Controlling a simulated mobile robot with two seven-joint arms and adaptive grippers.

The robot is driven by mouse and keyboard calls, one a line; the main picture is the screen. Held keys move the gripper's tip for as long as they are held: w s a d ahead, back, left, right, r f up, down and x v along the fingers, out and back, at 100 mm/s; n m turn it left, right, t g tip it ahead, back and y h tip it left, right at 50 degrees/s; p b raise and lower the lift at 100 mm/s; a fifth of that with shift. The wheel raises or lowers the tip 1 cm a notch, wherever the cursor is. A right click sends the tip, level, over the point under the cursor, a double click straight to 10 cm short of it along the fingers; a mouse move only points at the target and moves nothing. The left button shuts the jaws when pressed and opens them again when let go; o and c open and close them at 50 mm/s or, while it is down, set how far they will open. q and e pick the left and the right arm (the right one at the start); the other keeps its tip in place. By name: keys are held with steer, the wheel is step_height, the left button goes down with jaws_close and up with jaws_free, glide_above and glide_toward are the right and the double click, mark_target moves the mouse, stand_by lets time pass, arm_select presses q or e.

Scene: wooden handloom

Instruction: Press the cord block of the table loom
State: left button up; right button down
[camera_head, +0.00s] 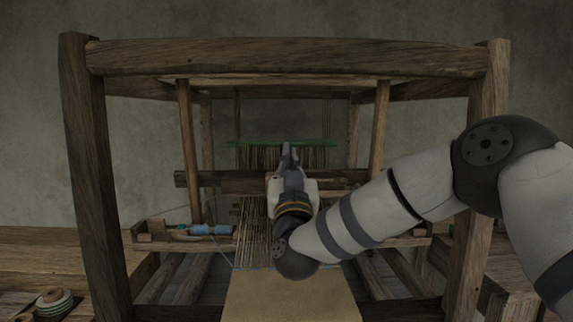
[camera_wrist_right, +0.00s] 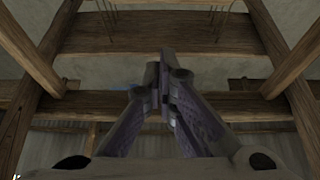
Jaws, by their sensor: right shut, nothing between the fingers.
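The wooden table loom (camera_head: 290,57) fills the head view, with warp threads (camera_head: 252,228) running down its middle to a tan cloth (camera_head: 290,298). My right arm reaches in from the right. My right gripper (camera_head: 289,150) is inside the frame, over the warp, with its fingers shut and empty. In the right wrist view the fingertips (camera_wrist_right: 165,62) meet in front of wooden beams. A broad beam (camera_wrist_right: 160,36) with thin cords above it lies beyond them. I cannot tell for certain which part is the cord block, or whether the fingertips touch wood. My left gripper is out of view.
Thick posts (camera_head: 92,180) flank the loom's opening, with a top beam above my arm. A blue wound bobbin (camera_head: 210,229) lies on the left ledge. A green-banded spool (camera_head: 52,301) sits at the lower left.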

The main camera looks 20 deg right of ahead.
steer(key=f+v, duration=0.1)
steer(key=v, duration=0.8)
steer(key=shift+w, duration=0.2)
steer(key=shift+d, duration=0.1)
